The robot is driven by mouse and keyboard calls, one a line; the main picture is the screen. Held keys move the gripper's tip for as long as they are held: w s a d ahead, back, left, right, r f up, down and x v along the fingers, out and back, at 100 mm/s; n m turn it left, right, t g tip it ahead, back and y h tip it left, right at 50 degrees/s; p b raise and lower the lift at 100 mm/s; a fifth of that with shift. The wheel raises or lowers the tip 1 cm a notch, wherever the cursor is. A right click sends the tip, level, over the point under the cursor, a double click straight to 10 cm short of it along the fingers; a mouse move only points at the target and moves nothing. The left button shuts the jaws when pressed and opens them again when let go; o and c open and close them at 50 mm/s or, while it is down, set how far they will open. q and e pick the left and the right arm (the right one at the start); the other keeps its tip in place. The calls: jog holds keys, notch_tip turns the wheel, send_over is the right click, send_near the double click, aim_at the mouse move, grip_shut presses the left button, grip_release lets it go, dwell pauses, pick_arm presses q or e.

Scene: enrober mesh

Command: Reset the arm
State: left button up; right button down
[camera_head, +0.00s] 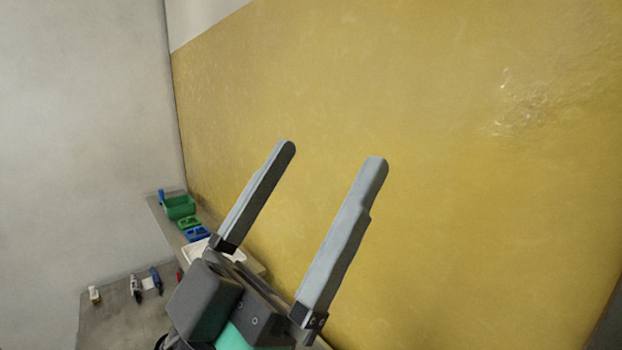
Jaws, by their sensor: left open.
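My left gripper (331,155) fills the lower middle of the head view, large and close to the camera. Its two long grey fingers point up and to the right, spread wide apart. Nothing is between them; only the yellow wall shows through the gap. The gripper's dark body with a green part sits at the bottom edge. My right gripper is not in view.
A narrow grey ledge at lower left bears a green bin (179,207), a smaller green tray (189,222), a blue tray (196,234) and a white tray (196,249). A grey table (110,317) holds several small items. A yellow wall (470,190) stands behind.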

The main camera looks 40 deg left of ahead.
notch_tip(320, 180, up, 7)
jog(key=p, duration=0.7)
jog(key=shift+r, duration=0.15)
dwell(0.5)
